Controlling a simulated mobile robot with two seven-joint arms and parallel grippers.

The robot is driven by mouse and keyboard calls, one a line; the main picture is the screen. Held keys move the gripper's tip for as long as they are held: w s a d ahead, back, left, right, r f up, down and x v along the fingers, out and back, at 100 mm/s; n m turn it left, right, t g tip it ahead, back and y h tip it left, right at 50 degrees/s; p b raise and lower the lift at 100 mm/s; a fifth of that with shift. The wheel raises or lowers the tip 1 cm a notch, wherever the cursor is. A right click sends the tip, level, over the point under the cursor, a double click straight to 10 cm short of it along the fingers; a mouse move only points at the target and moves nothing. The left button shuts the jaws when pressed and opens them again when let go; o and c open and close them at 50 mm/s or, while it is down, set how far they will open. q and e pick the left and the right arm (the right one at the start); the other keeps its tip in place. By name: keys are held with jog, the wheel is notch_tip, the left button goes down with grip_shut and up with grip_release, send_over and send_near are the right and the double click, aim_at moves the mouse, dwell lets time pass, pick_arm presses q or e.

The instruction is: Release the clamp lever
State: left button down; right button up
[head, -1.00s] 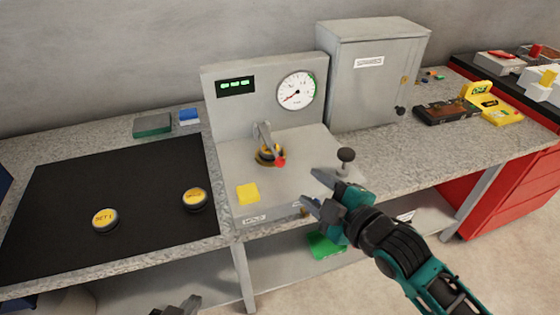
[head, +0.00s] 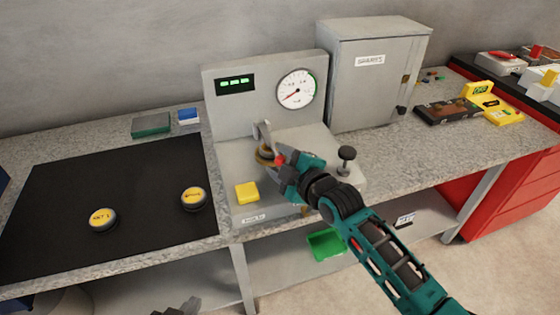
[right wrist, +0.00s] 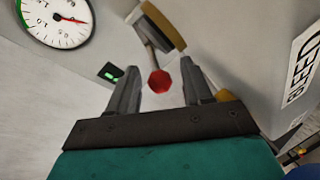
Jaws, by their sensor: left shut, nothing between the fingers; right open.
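The clamp lever's red knob (head: 281,159) shows on the grey test stand (head: 232,166), beside a yellow-and-dark round piece (head: 264,156) under a grey clamp arm (head: 262,133). In the right wrist view the red knob (right wrist: 159,82) sits on a thin rod, between the lines of the two fingers. My right gripper (head: 287,166) is at the knob and partly hides the clamp. Its fingers (right wrist: 160,70) are apart, one on each side of the knob; contact cannot be told. My left gripper (head: 178,306) shows only partly at the bottom edge, shut and empty, away from the stand.
The stand carries a gauge (head: 296,90), a green display (head: 235,83), a yellow button (head: 246,192) and a black knob (head: 346,155) close to my right arm. A grey cabinet (head: 370,85) stands right. Two round yellow-topped pieces lie on the black mat (head: 120,180).

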jog(key=shift+w, duration=0.1)
jog(key=shift+c, duration=0.2)
grip_shut()
dwell(0.5)
